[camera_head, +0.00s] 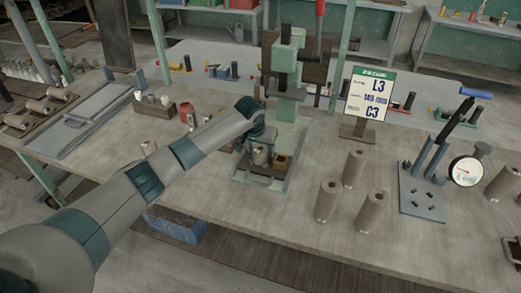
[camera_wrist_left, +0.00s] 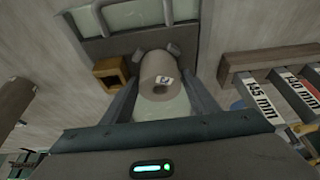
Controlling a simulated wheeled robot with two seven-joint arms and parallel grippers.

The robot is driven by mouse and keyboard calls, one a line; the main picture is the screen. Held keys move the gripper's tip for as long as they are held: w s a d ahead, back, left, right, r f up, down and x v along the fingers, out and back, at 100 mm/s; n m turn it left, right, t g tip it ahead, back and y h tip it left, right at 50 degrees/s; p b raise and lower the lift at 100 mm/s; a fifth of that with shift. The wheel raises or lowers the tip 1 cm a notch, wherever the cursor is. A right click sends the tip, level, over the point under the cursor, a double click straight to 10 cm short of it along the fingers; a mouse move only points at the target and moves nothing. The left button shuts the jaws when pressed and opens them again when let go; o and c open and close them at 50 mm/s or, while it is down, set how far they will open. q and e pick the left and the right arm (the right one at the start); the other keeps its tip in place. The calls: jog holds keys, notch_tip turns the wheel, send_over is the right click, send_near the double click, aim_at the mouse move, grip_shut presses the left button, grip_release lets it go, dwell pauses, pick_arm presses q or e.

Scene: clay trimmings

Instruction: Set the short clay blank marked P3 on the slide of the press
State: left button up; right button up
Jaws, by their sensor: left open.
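The short clay blank (camera_head: 261,155) stands upright at the foot of the green press (camera_head: 286,60), over its base plate (camera_head: 250,186). In the left wrist view the grey-brown blank (camera_wrist_left: 157,70) shows a round hole and a small white tag, its mark too small to read surely. My left gripper (camera_wrist_left: 156,50) is open, with one finger on each side of the blank; whether the pads touch it I cannot tell. The blank's underside and its exact seat on the slide are hidden. My right gripper is not in view.
A yellowish box (camera_head: 283,162) sits beside the blank on the press. Several tall clay cylinders (camera_head: 327,200) stand to the right, before a sign (camera_head: 369,95) reading L3 and C3. A lever stand (camera_head: 423,190) and dial gauge (camera_head: 466,171) are farther right.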

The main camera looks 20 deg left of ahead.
pick_arm(q)
jog(key=b+v, duration=0.2)
jog(key=v, duration=1)
dwell(0.6)
